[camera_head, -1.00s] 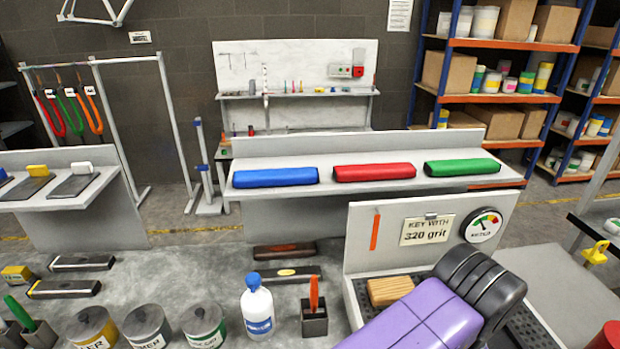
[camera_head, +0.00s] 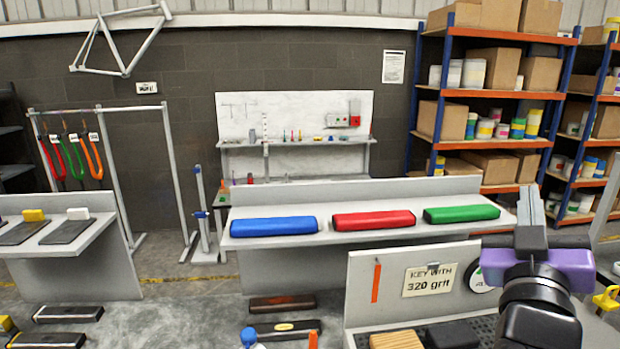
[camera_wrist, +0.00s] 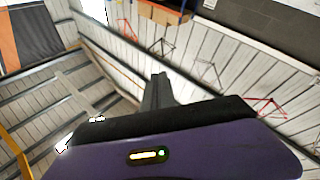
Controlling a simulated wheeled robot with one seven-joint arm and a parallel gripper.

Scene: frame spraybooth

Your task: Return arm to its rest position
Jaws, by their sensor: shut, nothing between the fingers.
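My gripper (camera_head: 531,205) shows at the right of the head view, raised in front of the shelving with its fingers pointing up. Its grey fingers are together and hold nothing. My purple and black wrist is below it and covers part of the round gauge (camera_head: 476,278) on the sign panel. In the wrist view my gripper (camera_wrist: 157,80) points toward the white slatted ceiling and upper wall, with nothing between the fingers.
Blue (camera_head: 273,227), red (camera_head: 373,220) and green (camera_head: 461,214) pads lie on the grey bench. A wooden block (camera_head: 396,340) and a dark block (camera_head: 452,334) sit on the perforated tray below the "320 grit" sign (camera_head: 429,281). Orange shelving (camera_head: 500,94) stands behind.

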